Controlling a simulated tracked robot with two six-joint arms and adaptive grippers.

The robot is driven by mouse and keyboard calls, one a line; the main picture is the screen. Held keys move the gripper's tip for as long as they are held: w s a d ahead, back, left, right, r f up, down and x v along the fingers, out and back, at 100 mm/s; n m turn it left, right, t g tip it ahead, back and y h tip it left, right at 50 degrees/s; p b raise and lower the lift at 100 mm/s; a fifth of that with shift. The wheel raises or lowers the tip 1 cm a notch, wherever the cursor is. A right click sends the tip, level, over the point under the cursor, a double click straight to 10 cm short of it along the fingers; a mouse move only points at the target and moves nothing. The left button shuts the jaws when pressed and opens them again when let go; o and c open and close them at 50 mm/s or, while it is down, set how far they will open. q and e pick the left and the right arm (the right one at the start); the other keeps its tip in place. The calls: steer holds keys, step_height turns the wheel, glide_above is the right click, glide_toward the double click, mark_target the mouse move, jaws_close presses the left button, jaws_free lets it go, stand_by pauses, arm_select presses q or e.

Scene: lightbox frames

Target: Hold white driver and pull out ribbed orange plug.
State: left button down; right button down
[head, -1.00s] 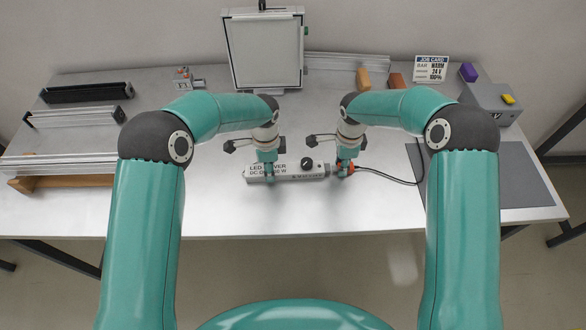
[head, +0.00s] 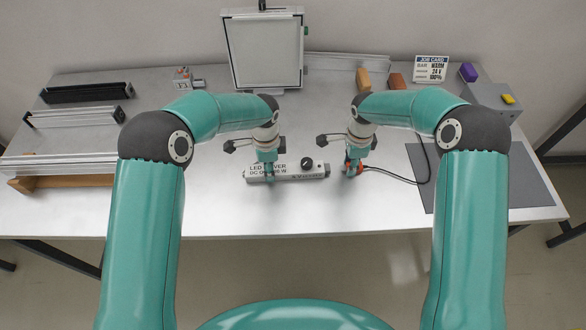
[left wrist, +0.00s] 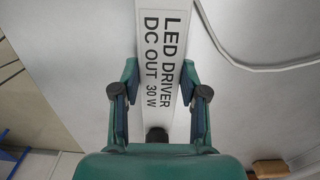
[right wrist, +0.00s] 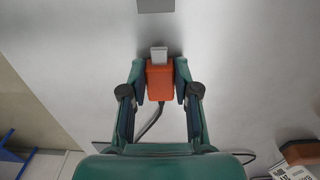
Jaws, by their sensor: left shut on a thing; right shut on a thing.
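The white LED driver (head: 300,172) lies on the table, with its label and a black knob on top. My left gripper (head: 268,176) is shut across its left part; the driver also shows between the fingers in the left wrist view (left wrist: 162,62). My right gripper (head: 351,171) is shut on the orange plug (right wrist: 160,82), whose pale metal tip points away from the fingers. The plug is apart from the driver, with a gap of bare table between them. In the head view the plug is mostly hidden by the fingers. Its ribs are too small to tell.
A black cable (head: 400,179) runs from the plug over the grey mat (head: 500,175) at right. A framed panel (head: 264,50) stands at the back, with a job card (head: 431,69) and small coloured blocks to its right. Rails (head: 75,115) lie at left. The front middle is clear.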

steer(key=shift+r, duration=0.2)
steer(key=shift+r, duration=1.85)
arm_select(q)
steer(key=c, duration=0.5)
jaws_free()
steer(key=shift+c, duration=0.2)
step_height(320, 180, up, 12)
